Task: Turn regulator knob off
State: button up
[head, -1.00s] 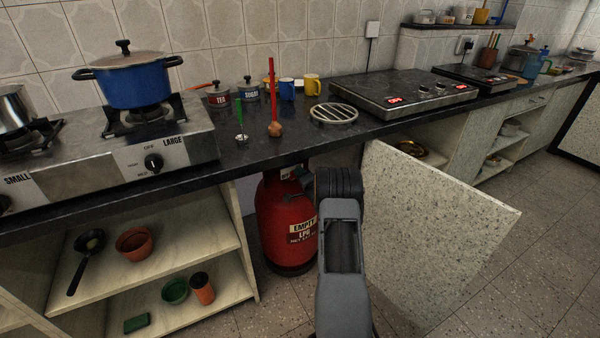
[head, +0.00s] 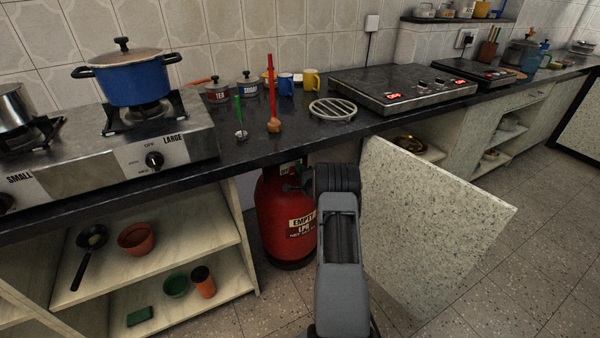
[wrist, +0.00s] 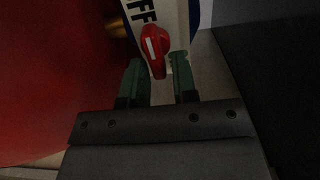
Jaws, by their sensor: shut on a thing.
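The regulator knob (wrist: 154,42) is red with a white stripe and shows in the wrist view. It sits in front of a white panel with a dark edge and large black letters, of which "FF" (wrist: 142,12) is readable. My gripper (wrist: 158,66) has its two green fingers on either side of the knob's lower end, shut on it. In the head view the red gas cylinder (head: 286,225), labelled "EMPTY LPG", stands on the floor under the counter. My arm reaches to its top right, and the knob is hidden there.
The black countertop (head: 240,160) overhangs the cylinder. An open speckled cabinet door (head: 430,225) stands right of my arm. Open shelves (head: 200,240) with pots are on the left. A stove with a blue pot (head: 140,85) is above them. Floor is clear in front.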

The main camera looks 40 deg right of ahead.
jog(key=shift+f, duration=0.1)
jog(key=o, duration=0.7)
jog(key=shift+c, duration=0.2)
jog(key=shift+s, duration=0.1)
jog(key=shift+s, duration=0.35)
jog(key=s+a+p, duration=0.2)
jog(key=s+p, duration=0.1)
jog(key=s, duration=0.9)
jog(key=shift+s, duration=0.35)
jog(key=shift+s, duration=0.1)
